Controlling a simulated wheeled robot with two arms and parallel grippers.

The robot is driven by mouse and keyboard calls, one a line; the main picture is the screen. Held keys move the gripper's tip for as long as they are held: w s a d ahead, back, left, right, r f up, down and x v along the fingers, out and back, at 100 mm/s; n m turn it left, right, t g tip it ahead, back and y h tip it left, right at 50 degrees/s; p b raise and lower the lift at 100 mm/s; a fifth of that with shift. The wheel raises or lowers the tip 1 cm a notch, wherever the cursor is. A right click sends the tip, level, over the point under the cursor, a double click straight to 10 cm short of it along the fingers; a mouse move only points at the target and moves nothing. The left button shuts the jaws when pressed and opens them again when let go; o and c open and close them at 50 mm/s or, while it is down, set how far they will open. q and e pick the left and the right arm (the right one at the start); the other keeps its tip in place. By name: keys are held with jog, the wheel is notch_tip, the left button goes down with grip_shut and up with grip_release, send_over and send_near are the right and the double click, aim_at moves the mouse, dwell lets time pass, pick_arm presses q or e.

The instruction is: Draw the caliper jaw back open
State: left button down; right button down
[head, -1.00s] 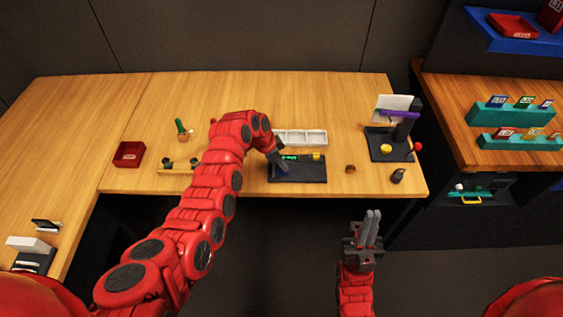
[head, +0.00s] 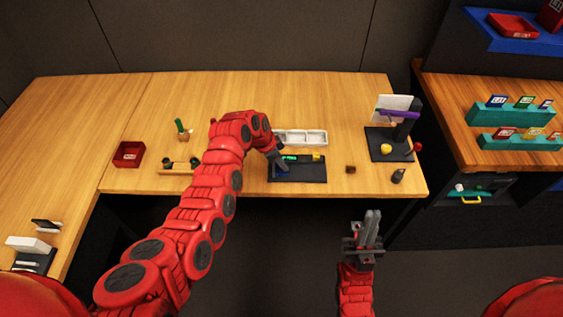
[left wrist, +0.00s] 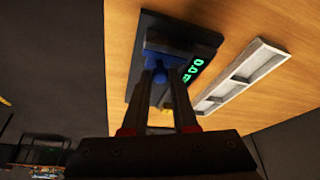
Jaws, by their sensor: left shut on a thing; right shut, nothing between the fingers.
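The caliper lies on a dark board (head: 305,174) near the table's front edge. Its green-lit display (head: 290,158) shows in the head view and in the left wrist view (left wrist: 194,69); I cannot read the digits surely. A blue jaw piece (left wrist: 158,74) sits between the fingertips of my left gripper (left wrist: 160,64), which is shut on it. In the head view my left gripper (head: 283,167) is at the board's left part, partly hiding the caliper. A yellow piece (head: 317,157) is at the caliper's right end. My right gripper (head: 371,226) is shut and empty, in front of the table.
A white compartment tray (head: 302,137) lies behind the board. A small brown block (head: 350,169) is to its right, then a dark stand (head: 388,148). A wooden rack (head: 175,169) and a red tray (head: 128,154) are to the left. Bare table lies behind.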

aim_at(296, 172)
pick_arm(q)
jog(key=d+b, duration=0.2)
jog(key=d, duration=0.2)
jog(key=shift+d, duration=0.4)
jog(key=shift+d+r, duration=0.1)
jog(key=shift+d, duration=0.05)
jog(key=c, duration=1.1)
grip_release()
jog(key=shift+o, duration=0.6)
